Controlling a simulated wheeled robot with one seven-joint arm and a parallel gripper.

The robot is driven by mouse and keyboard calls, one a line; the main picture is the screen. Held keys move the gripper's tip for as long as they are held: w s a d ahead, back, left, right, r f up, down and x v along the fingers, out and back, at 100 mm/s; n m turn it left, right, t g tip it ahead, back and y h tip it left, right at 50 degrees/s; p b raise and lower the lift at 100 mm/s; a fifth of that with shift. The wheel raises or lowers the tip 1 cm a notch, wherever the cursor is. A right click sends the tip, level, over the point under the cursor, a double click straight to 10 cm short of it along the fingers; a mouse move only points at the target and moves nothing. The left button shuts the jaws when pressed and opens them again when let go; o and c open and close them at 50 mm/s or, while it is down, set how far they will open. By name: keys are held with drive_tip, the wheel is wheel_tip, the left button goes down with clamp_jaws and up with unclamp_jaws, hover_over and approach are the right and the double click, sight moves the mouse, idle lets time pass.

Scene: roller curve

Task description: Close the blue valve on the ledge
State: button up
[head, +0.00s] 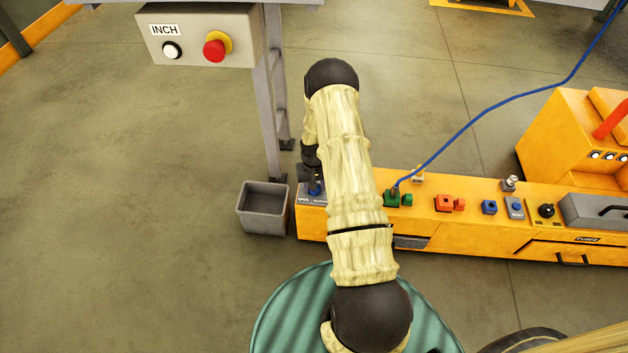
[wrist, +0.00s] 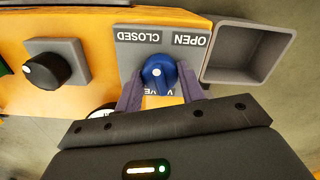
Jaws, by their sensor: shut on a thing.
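The blue valve (wrist: 158,72) is a round knob with a white dot on a grey plate (wrist: 130,57). The plate reads CLOSED on the left and OPEN on the right, upside down in the wrist view. My gripper (wrist: 160,90) is shut on the valve, with one dark finger on each side of it. In the head view the valve (head: 315,188) shows only partly beside my gripper (head: 311,178), at the left end of the yellow ledge (head: 312,222). I cannot tell exactly which label the knob points to.
A grey open bin (head: 264,227) stands just left of the ledge. A black knob (wrist: 48,70) sits beside the valve plate. Green, red and blue fittings line the ledge, with a blue cable (head: 455,137) rising from the green one. A post (head: 271,105) stands behind.

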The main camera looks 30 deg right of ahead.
drive_tip(key=n+p, duration=0.3)
drive_tip(key=n, duration=0.2)
drive_tip(key=shift+w+n, duration=0.1)
drive_tip(key=shift+n, duration=0.2)
idle(0.4)
drive_tip(key=o, duration=1)
drive_tip(key=shift+r, duration=0.1)
wheel_tip(320, 180, up, 17)
drive_tip(key=p, duration=0.5)
drive_tip(key=shift+r, duration=0.1)
drive_tip(key=shift+r, duration=0.1)
